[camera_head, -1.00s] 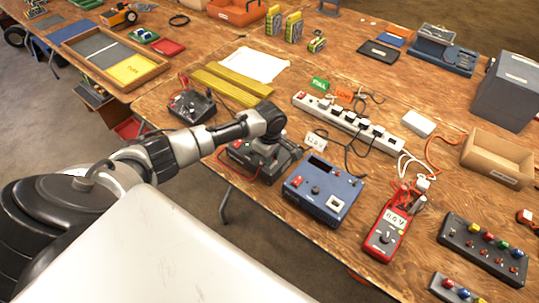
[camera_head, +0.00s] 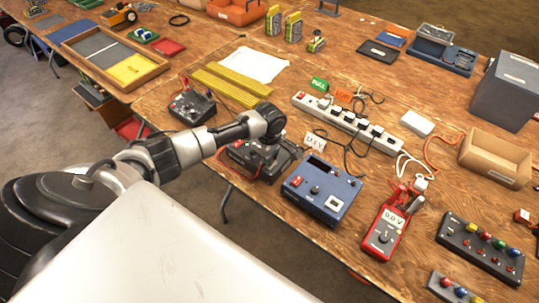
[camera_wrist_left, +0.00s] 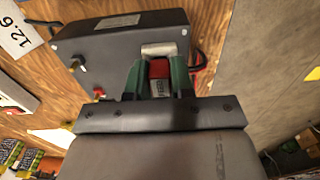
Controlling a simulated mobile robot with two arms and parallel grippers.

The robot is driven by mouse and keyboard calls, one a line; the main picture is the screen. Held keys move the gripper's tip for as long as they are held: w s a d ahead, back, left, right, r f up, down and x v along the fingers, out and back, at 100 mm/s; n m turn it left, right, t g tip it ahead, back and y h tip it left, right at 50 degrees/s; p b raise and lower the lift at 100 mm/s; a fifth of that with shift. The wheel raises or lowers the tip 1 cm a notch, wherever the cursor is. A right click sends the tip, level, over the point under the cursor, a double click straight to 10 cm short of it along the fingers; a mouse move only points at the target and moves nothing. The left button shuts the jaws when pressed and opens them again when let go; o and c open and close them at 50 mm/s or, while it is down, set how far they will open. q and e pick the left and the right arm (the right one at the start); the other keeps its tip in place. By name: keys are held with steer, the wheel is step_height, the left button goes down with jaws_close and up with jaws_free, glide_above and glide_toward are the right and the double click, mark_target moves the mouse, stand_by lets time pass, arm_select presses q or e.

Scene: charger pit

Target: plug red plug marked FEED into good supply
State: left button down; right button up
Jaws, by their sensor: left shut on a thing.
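My left gripper (camera_wrist_left: 159,82) is shut on a red plug (camera_wrist_left: 158,69) with pale lettering too small to read. In the left wrist view, the plug's far end meets a pale metallic piece (camera_wrist_left: 159,48) at the near edge of a dark grey supply box (camera_wrist_left: 105,45); I cannot tell if it is seated. In the head view, my left arm reaches over this dark box (camera_head: 285,163), hiding the plug and fingertips. A red lead shows at the box's left side. A similar dark box (camera_head: 192,109) stands further left. My right gripper is not in view.
A blue supply unit (camera_head: 322,190) stands close right of the dark box. A white power strip (camera_head: 350,124) with black plugs lies behind.

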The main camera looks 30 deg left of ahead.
arm_select(q)
steer(key=shift+f, duration=0.25)
stand_by(0.5)
steer(key=c, duration=0.6)
jaws_free()
steer(key=shift+o, duration=0.2)
step_height(320, 180, up, 8)
steer(key=p, duration=0.9)
steer(key=shift+f, duration=0.25)
